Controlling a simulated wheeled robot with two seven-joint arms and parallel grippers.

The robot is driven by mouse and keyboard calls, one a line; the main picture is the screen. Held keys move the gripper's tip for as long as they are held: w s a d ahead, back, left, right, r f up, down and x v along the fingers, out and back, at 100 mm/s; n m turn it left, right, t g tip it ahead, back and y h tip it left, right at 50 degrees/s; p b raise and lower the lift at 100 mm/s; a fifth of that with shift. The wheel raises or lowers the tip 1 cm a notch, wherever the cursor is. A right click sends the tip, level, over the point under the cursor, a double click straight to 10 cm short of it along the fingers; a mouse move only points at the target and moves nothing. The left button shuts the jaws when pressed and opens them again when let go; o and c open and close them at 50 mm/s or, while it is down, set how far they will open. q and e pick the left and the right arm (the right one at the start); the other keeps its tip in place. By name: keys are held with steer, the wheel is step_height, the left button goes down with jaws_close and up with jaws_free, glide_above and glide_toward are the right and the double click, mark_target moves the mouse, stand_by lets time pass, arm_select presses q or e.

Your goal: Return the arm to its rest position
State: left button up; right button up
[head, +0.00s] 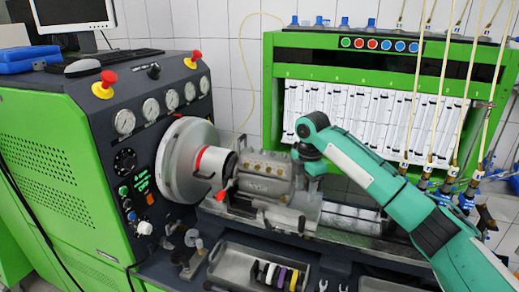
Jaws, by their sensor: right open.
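My right arm, teal and grey, reaches in from the right edge of the head view. Its wrist is bent over, and my right gripper (311,163) points down at the right end of the grey metal pump (266,177). The gripper is open; its fingertips are small and partly lost against the pump, so I cannot tell whether they touch it. The pump sits on the bench bed beside a large grey flywheel (180,160). My left gripper is not in view.
A green test cabinet (272,75) with graduated tubes stands behind. Several thin yellowish pipes (416,85) rise near my forearm at the right. The green control console (60,165) with gauges and red knobs is at the left. A grey tray (232,268) with small parts lies in front.

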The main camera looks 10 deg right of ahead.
steer(key=s+a+f+m+y, duration=0.1)
steer(key=s+a+f+m, duration=0.1)
steer(key=s+a+f, duration=0.4)
steer(key=s+a+f+m+t+y, duration=0.1)
steer(key=s+a+f+m, duration=0.15)
steer(key=s+f, duration=0.55)
steer(key=s+a+f+m, duration=0.2)
steer(key=s+a+f, duration=0.35)
steer(key=f, duration=0.35)
steer(key=s+d+f+m+t+h, duration=0.1)
steer(key=s+d+m, duration=0.45)
steer(key=s, duration=0.65)
steer(key=s+d+m+t+h, duration=0.1)
steer(key=s+d+m, duration=0.5)
steer(key=s, duration=0.5)
step_height(320, 180, down, 32)
steer(key=s+a+f+g, duration=0.1)
steer(key=s+d+f+g, duration=0.1)
steer(key=s+d+f, duration=0.2)
steer(key=s+f, duration=1.5)
steer(key=shift+s, duration=0.45)
